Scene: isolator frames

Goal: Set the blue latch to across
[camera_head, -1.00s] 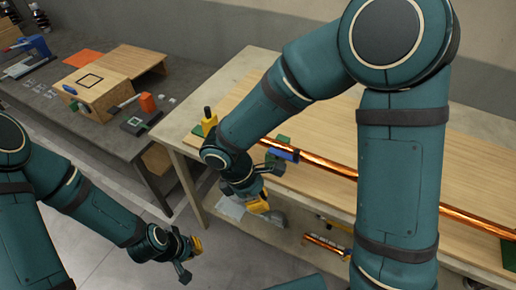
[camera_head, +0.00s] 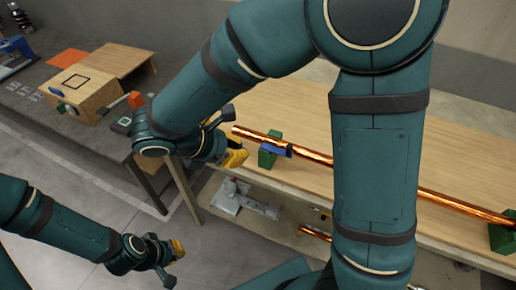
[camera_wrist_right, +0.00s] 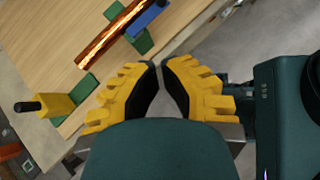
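The blue latch (camera_head: 276,150) sits at a green support (camera_head: 266,158) on the wooden table. It lies beside the copper pipe and roughly parallel to it; in the right wrist view the blue latch (camera_wrist_right: 148,19) also runs alongside the pipe (camera_wrist_right: 112,32). My right gripper (camera_wrist_right: 161,64) hangs near the table's front edge, apart from the latch and empty, its yellow fingers closed to a narrow gap. In the head view my right gripper (camera_head: 235,156) is left of the latch. My left gripper (camera_head: 174,252) is low at the left, away from the table; its finger gap is unclear.
A yellow latch (camera_wrist_right: 58,105) with a black handle stands by another green support (camera_wrist_right: 82,90). The copper pipe (camera_head: 410,186) runs along the table to a green block (camera_head: 503,238) at right. A lower shelf holds metal parts (camera_head: 228,197). A dark bench with a wooden box (camera_head: 100,95) stands left.

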